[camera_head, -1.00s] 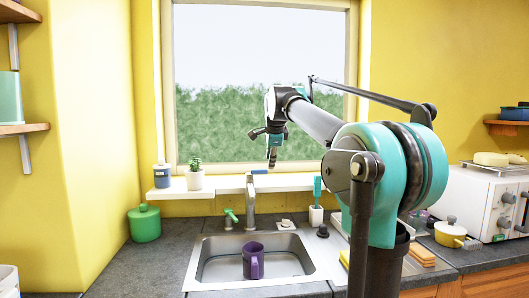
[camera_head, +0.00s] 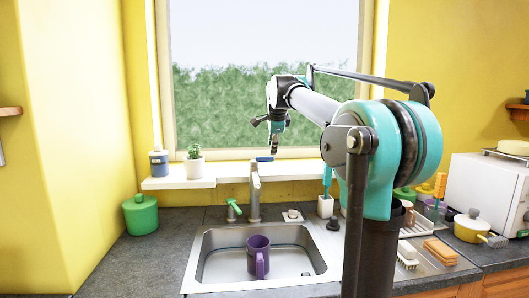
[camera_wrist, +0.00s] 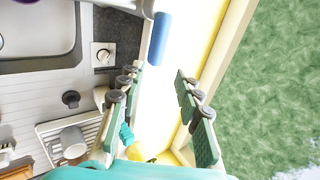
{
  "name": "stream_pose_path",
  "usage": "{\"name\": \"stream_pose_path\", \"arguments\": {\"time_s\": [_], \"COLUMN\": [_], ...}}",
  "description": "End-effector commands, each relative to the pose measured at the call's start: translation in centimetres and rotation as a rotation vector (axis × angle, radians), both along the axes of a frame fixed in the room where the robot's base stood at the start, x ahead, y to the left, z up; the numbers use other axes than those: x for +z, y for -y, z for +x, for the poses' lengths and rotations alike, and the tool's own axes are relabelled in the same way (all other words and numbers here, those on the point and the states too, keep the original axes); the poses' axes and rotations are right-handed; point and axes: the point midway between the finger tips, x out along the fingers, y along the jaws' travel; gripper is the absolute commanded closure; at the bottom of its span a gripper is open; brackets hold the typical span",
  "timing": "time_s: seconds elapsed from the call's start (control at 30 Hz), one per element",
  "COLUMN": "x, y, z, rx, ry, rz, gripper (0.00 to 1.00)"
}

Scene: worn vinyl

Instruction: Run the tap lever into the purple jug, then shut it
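The purple jug (camera_head: 258,257) stands upright in the sink, below and in front of the tap (camera_head: 254,190). Its handle faces me; its edge just shows in the wrist view (camera_wrist: 14,3). A blue-ended lever (camera_head: 264,159) is on top of the tap, seen as a blue cylinder in the wrist view (camera_wrist: 160,38). No water stream is visible. My gripper (camera_head: 275,148) points down near the blue lever end. In the wrist view my gripper (camera_wrist: 158,74) has its fingers wide apart with nothing between them, and the lever lies beyond the fingertips.
The sink (camera_head: 205,262) is set in a grey counter. A green-handled fitting (camera_head: 233,208) stands left of the tap. A plant pot (camera_head: 195,172) is on the white sill behind. A brush holder (camera_head: 325,206) and a dish rack (camera_wrist: 55,140) lie to the right.

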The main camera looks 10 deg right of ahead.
Motion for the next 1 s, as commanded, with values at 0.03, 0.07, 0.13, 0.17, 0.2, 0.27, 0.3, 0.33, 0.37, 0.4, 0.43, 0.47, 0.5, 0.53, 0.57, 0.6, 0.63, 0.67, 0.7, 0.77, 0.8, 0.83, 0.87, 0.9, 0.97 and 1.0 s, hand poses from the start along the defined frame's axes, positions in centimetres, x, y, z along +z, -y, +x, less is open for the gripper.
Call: {"name": "stream_pose_path", "arguments": {"time_s": [0.03,0.07,0.13,0.17,0.2,0.27,0.3,0.33,0.37,0.4,0.43,0.47,0.5,0.53,0.57,0.6,0.63,0.67,0.7,0.77,0.8,0.83,0.87,0.9,0.97,1.0], "x": [-0.3,-0.5,-0.9,-1.1,-1.3,-1.6,-1.9,-2.0,-2.2,-2.4,-2.6,-2.8,-3.0,-3.2,-3.4,-3.6,-3.7,-3.7,-3.7,-3.8,-3.8,-3.9,-4.0,-4.0,-4.2,-4.2], "y": [0.0,0.0,0.0,0.0,0.0,0.0,0.0,0.0,0.0,0.0,0.0,0.0,0.0,0.0,0.0,0.0,0.0,0.0,0.0,0.0,0.0,0.0,0.0,0.0,0.0,0.0], "z": [0.3,0.4,0.7,0.9,1.0,1.3,1.4,1.6,1.7,1.9,2.0,2.2,2.3,2.5,2.6,2.8,2.9,2.8,2.8,2.9,2.9,3.0,3.0,3.1,3.2,3.2], "rx": [0.000,0.000,0.000,0.000,0.000,0.000,0.000,0.000,0.000,0.000,0.000,0.000,0.000,0.000,0.000,0.000,0.000,0.000,0.000,0.000,0.000,0.000,0.000,0.000,0.000,0.000], "ry": [0.000,0.000,0.000,0.000,0.000,0.000,0.000,0.000,0.000,0.000,0.000,0.000,0.000,0.000,0.000,0.000,0.000,0.000,0.000,0.000,0.000,0.000,0.000,0.000,0.000,0.000], "rz": [0.000,0.000,0.000,0.000,0.000,0.000,0.000,0.000,0.000,0.000,0.000,0.000,0.000,0.000,0.000,0.000,0.000,0.000,0.000,0.000,0.000,0.000,0.000,0.000,0.000,0.000], "gripper": [0.66,0.66,0.66,0.66,0.66,0.66,0.66,0.66,0.66,0.66,0.66,0.66,0.66,0.66,0.66,0.66,0.66,0.66,0.66,0.66,0.66,0.66,0.66,0.66,0.66,0.66]}}
